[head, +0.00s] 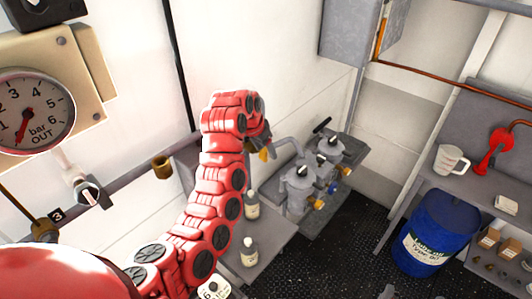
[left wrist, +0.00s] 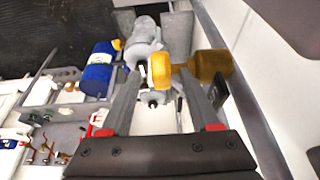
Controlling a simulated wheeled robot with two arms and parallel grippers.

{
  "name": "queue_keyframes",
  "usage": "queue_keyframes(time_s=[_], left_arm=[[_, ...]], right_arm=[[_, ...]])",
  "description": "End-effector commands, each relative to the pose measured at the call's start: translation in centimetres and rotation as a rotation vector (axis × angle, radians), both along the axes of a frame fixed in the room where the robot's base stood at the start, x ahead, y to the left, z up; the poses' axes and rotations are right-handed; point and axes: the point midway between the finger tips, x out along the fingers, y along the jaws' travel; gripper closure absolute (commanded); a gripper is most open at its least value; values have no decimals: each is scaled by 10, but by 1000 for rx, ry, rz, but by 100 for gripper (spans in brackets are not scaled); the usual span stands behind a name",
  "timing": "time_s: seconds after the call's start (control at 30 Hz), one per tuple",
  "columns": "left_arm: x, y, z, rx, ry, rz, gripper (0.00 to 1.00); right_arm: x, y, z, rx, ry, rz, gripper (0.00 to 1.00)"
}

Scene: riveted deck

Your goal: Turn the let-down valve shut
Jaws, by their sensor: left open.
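In the left wrist view a brass valve body (left wrist: 210,66) with a yellow handle end (left wrist: 161,70) lies at my fingertips. My left gripper (left wrist: 162,76) is open, with its two grey fingers either side of the yellow end; I cannot tell whether they touch it. The brass body overlaps the right fingertip. In the head view my red left arm reaches up and bends over, hiding most of the gripper; a small yellow piece (head: 264,153) shows beside its end. I cannot tell from the frames whether this is the let-down valve or which way it is turned. My right gripper is out of view.
A pressure gauge (head: 28,112) marked OUT hangs at left, above a grey-handled valve (head: 90,192). Bottles (head: 249,252) and grey machinery (head: 299,188) stand beyond my arm. A blue drum (head: 437,232) stands at right.

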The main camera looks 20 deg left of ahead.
Motion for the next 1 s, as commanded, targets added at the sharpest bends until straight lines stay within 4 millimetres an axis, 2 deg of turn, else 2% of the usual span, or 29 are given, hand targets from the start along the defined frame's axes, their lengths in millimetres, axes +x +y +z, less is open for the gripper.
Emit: queue_keyframes(time_s=[0.13, 0.5, 0.83, 0.87, 1.0], left_arm=[[3, -2, -9, 1, -2, -1, 38], [4, -2, -9, 0, -2, -2, 38], [4, -2, -9, 0, -2, -1, 97], [4, -2, -9, 0, -2, -1, 100], [4, -2, -9, 0, -2, -1, 100]], right_arm=[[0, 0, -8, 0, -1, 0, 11], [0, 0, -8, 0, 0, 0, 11], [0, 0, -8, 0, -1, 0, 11], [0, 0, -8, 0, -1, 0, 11], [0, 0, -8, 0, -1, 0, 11]])
